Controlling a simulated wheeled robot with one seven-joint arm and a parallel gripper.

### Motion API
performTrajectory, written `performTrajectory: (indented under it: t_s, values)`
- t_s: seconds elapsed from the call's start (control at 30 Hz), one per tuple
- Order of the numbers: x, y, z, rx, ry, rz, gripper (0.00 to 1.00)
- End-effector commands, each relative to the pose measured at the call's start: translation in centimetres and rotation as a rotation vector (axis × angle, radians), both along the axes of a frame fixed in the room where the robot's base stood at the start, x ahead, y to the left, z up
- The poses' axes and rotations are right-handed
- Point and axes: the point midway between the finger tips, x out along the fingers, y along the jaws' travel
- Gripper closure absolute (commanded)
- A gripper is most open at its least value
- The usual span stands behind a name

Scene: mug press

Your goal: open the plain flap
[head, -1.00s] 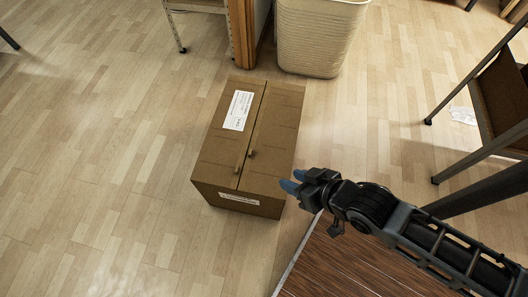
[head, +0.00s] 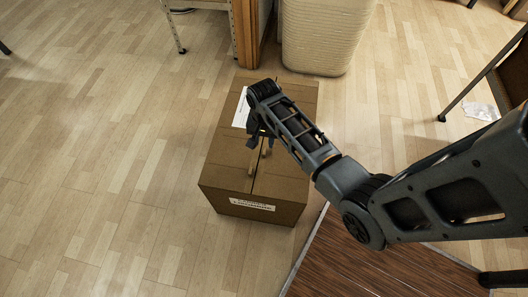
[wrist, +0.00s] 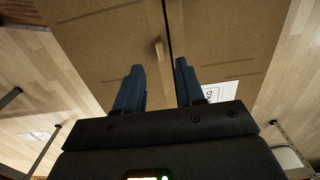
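A closed brown cardboard box stands on the floor, its top split by a seam into two flaps. The plain flap (head: 286,177) is the right one in the head view and lies flat; my arm covers part of it. In the wrist view the plain flap (wrist: 100,50) is left of the seam, with a small tab (wrist: 158,50) near the seam. The labelled flap (head: 224,150) is also flat. My gripper (wrist: 159,64) is open above the box, its blue fingers on either side of the tab in the picture. I cannot tell whether they touch anything.
A cream ribbed bin (head: 322,35) stands behind the box. A dark wooden surface (head: 370,270) lies at the front right. A dark-framed piece of furniture (head: 500,75) is at the right. The floor left of the box is clear.

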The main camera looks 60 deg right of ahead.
Motion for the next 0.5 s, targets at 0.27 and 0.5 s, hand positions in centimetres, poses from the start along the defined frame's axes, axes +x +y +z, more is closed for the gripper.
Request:
performTrajectory:
  t_s: [0.27, 0.5]
  values:
    - [0.0, 0.0, -4.2, 0.0, 0.002, 0.001, 0.62]
    - [-0.1, 0.0, -6.9, 0.0, 0.001, 0.001, 0.62]
